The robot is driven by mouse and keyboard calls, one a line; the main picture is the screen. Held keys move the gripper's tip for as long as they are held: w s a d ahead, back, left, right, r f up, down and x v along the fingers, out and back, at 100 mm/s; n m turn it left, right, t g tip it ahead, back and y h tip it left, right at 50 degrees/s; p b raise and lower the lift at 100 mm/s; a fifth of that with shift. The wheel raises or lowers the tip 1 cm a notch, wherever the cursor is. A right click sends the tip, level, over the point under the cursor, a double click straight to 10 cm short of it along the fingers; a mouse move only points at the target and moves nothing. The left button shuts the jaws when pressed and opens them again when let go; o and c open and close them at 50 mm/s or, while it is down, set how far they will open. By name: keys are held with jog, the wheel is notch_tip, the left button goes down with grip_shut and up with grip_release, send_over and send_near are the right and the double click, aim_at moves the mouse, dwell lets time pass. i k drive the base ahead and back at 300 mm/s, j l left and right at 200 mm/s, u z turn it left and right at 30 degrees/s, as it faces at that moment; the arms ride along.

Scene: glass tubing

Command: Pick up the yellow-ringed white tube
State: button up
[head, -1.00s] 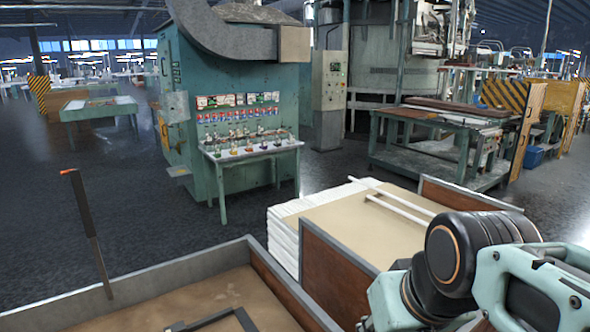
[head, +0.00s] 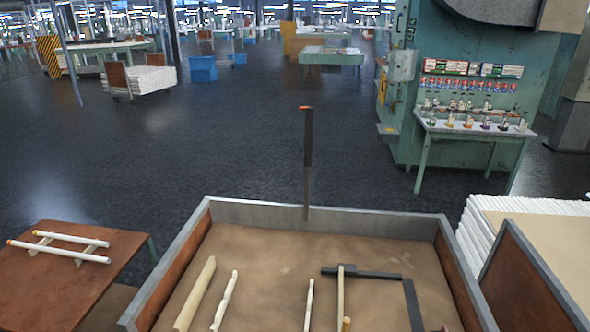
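Two white tubes lie side by side across light supports on a brown table at the left: a farther tube (head: 70,239) and a nearer tube (head: 58,252). Each has a small yellow-orange band at its left end. In the tray in front of me lie a thin white tube (head: 224,300) with faint marks, another thin white tube (head: 309,305), and thicker cream tubes (head: 195,295). I cannot make out a clear yellow ring on the tray tubes. My gripper is not in view.
The grey-rimmed tray (head: 330,215) fills the front; a dark upright post (head: 308,140) stands at its far edge. A dark angled bar (head: 412,300) lies inside. The brown table (head: 100,275) is left, a white stack (head: 480,240) right. The floor beyond is open.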

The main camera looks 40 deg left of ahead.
aim_at(36, 232)
jog(key=j+u, duration=0.2)
jog(key=u, duration=0.3)
jog(key=j+u, duration=0.2)
jog(key=u, duration=0.3)
jog(key=j+u, duration=0.25)
jog(key=j, duration=0.15)
jog(key=j+u, duration=0.25)
jog(key=j, duration=0.15)
jog(key=i+j+u, duration=0.1)
jog(key=j, duration=0.3)
jog(key=i+j+u, duration=0.1)
jog(key=j, duration=0.3)
jog(key=i+j+u, duration=0.15)
jog(key=j, duration=0.2)
jog(key=i+j+u, duration=0.1)
jog(key=j, duration=0.25)
jog(key=i+j, duration=0.2)
jog(key=j, duration=0.2)
jog(key=i+j, duration=0.25)
jog(key=j, duration=0.2)
jog(key=i+j, duration=0.2)
jog(key=j, duration=0.2)
